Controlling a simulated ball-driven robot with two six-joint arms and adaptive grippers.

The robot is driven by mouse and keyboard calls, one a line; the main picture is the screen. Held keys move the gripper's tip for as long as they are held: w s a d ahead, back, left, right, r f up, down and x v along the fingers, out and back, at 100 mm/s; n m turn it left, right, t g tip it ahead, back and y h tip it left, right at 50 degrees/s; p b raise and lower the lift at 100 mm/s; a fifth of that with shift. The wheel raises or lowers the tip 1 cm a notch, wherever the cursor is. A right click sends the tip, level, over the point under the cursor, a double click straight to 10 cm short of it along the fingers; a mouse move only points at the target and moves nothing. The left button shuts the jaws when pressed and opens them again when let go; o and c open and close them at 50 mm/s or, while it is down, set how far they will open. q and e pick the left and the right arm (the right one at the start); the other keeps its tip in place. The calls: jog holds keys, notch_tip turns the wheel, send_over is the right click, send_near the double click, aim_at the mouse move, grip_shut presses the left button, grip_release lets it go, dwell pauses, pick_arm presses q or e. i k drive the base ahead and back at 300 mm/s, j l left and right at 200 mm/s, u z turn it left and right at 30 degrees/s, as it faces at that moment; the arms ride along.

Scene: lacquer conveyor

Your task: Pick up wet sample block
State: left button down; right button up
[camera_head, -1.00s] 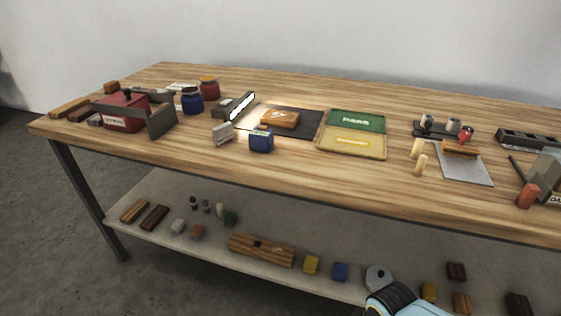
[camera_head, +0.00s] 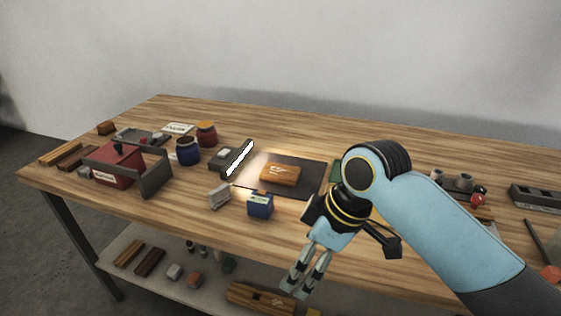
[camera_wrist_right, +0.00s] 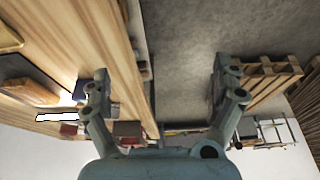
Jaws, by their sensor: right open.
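The block that looks like the wet sample block (camera_head: 280,174) is orange-brown and glossy, with a pale mark on top. It lies on a dark mat (camera_head: 310,186) in the middle of the table. It also shows at the left edge of the right wrist view (camera_wrist_right: 28,92). My right gripper (camera_head: 300,284) is open and empty, pointing down in front of the table's front edge, nearer to me than the block and apart from it. In the right wrist view its two fingers (camera_wrist_right: 160,88) are spread wide with nothing between them. My left gripper is not in view.
A bright light bar (camera_head: 240,158) stands left of the mat. A blue box (camera_head: 260,206) and a small grey block (camera_head: 219,196) stand in front of it. A lower shelf holds several blocks.

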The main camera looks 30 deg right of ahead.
aim_at(276, 173)
jog(key=i+l, duration=0.85)
jog(key=i, duration=0.1)
